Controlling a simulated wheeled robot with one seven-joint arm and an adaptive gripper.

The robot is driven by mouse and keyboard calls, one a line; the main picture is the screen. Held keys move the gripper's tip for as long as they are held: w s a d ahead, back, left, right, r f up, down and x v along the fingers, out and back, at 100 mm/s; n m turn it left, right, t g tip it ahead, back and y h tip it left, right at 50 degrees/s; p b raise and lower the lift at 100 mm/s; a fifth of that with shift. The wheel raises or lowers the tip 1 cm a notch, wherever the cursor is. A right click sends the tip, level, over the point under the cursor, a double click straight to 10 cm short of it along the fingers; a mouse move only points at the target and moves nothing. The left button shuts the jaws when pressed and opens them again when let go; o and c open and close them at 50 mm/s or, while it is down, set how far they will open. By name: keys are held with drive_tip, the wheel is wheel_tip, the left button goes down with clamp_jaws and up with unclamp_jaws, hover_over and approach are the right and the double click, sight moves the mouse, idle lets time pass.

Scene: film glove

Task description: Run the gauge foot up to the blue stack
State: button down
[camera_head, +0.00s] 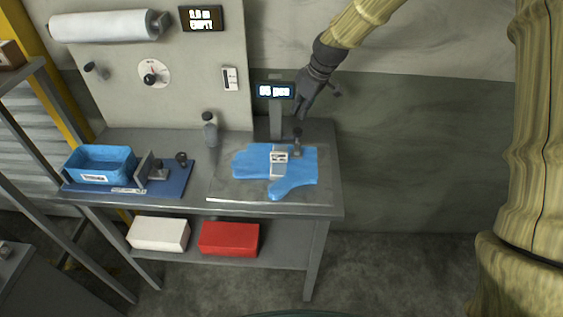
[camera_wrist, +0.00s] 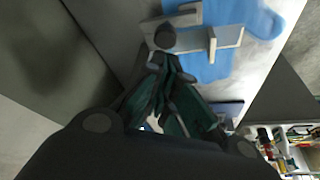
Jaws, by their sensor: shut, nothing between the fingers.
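The blue stack (camera_head: 250,165) is a flat, glove-shaped layer on a grey mat on the bench. It also shows in the wrist view (camera_wrist: 262,22). A pale block (camera_head: 279,162), which looks like the gauge foot, appears over the blue; I cannot tell if it touches. In the wrist view the pale bar (camera_wrist: 228,38) joins a dark-knobbed arm (camera_wrist: 165,37). The knob (camera_head: 298,132) stands at the stack's back edge. The gauge post (camera_head: 275,122) carries a lit display. My gripper (camera_head: 303,112) is shut and empty above the knob; its fingers (camera_wrist: 172,68) appear just below the knob in the wrist view.
A blue tub (camera_head: 100,165) and an upright plate with a knob (camera_head: 155,168) sit on a blue base at left. A grey bottle (camera_head: 210,130) stands behind the mat. White (camera_head: 158,234) and red (camera_head: 230,238) boxes lie on the lower shelf.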

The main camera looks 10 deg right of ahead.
wheel_tip(320, 180, up, 8)
drive_tip(key=p, duration=0.5)
drive_tip(key=shift+r, duration=0.25)
idle(0.4)
idle(0.4)
